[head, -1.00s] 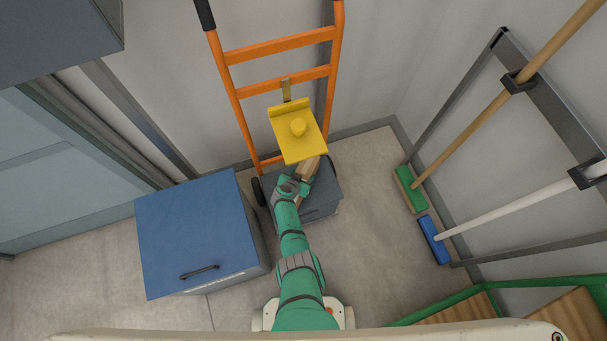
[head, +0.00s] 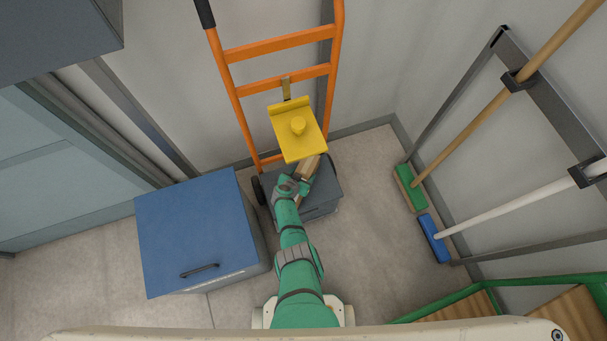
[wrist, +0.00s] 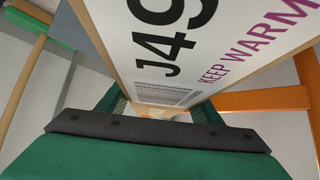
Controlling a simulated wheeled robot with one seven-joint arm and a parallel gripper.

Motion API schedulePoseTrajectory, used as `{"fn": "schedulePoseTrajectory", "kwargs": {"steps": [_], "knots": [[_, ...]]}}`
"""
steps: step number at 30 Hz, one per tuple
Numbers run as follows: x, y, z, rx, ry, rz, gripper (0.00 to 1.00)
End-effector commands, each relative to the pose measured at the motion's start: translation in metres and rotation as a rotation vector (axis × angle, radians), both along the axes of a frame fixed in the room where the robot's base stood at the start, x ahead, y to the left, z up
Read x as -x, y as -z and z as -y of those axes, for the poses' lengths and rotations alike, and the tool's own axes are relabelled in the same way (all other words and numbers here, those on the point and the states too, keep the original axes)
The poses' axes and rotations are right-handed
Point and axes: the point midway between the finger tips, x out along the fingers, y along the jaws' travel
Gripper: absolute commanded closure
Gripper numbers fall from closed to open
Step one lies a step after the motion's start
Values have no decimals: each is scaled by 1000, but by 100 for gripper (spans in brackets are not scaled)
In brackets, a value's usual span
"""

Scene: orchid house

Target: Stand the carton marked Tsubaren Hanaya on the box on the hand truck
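A brown carton (head: 312,168) shows in part in the head view, over the grey box (head: 322,203) at the foot of the orange hand truck (head: 239,95). My gripper (head: 303,187) is shut on it from the near side. In the wrist view the carton (wrist: 195,50) fills the upper middle, its white label reading "J49" and "KEEP WARM"; the name Tsubaren Hanaya is not in sight. My gripper's fingers (wrist: 160,110) reach to its sides. The carton's far end is hidden under a yellow plate. I cannot tell whether its base touches the box.
A blue-topped cabinet (head: 200,230) stands close on the left. A green broom (head: 410,188) and a blue broom (head: 433,239) lean in a rack at the right. Bare floor lies between.

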Motion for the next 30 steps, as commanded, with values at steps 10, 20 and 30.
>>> {"fn": "schedulePoseTrajectory", "kwargs": {"steps": [10,20,30], "knots": [[1,1,0,0,1,-1,22],[10,-9,-5,-3,1,1,22],[32,-34,-16,-2,1,1,22]]}}
